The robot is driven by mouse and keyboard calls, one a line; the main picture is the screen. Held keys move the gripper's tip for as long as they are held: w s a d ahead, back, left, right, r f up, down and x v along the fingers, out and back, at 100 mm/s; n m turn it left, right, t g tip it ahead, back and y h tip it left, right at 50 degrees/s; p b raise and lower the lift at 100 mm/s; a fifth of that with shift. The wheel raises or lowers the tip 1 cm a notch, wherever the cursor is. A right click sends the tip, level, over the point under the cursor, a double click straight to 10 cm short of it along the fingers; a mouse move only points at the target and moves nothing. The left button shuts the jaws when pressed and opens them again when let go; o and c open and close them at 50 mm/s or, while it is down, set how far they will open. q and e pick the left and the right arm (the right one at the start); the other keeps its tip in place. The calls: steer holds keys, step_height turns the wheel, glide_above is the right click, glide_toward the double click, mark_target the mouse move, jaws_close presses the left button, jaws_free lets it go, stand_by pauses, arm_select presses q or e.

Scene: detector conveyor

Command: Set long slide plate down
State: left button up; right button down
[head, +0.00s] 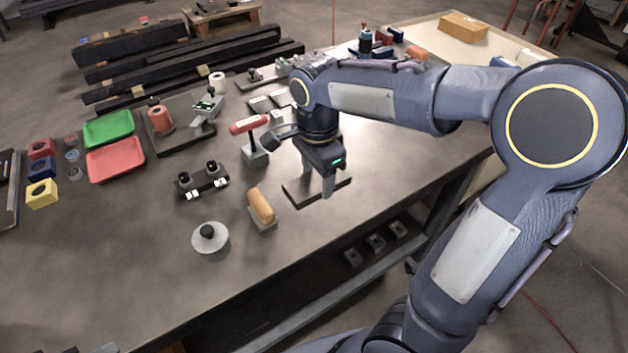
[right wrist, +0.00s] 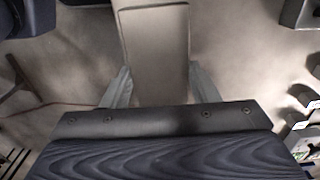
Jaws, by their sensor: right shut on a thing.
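My right gripper (head: 318,182) is low over the worktable, its fingers pointing down. My left gripper is not in view.
On the worktable (head: 130,250), a wooden-handled block (head: 262,207), a red-handled tool (head: 250,125), a black-knobbed disc (head: 210,238) and a small dark fixture (head: 201,180) stand left of the gripper. Green (head: 108,128) and red (head: 115,159) trays lie further left. The table's front right edge is close; bare table lies between.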

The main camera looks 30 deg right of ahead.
steer(key=w+d+f, duration=0.1)
steer(key=w+f, duration=0.1)
steer(key=w+d+f, duration=0.2)
steer(key=w+d+f+p, duration=0.1)
steer(key=w+f, duration=0.1)
steer(key=shift+d+f, duration=0.15)
steer(key=shift+f, duration=0.1)
steer(key=shift+w+d+f, duration=0.1)
steer(key=shift+w+f, duration=0.05)
steer(key=shift+f, duration=1.65)
steer(key=shift+f, duration=0.2)
steer(key=c, duration=0.5)
jaws_free()
step_height(320, 180, up, 11)
steer(key=s+a+r+n+t+y, duration=0.2)
steer(key=s+r+n+y, duration=0.15)
steer(key=s+n, duration=0.55)
steer(key=s+a+f+n+t, duration=0.1)
steer(key=s+n, duration=0.1)
steer(key=s, duration=0.2)
steer(key=s+a+f+n+t, duration=0.1)
steer(key=s+a+n, duration=0.1)
steer(key=s, duration=0.3)
steer(key=s+a+n+t, duration=0.1)
steer(key=s+a+n, duration=0.1)
steer(key=s, duration=0.2)
steer(key=shift+s+a+f+n+t, duration=0.15)
steer(key=shift+f+n+t, duration=0.15)
steer(key=shift+f, duration=0.1)
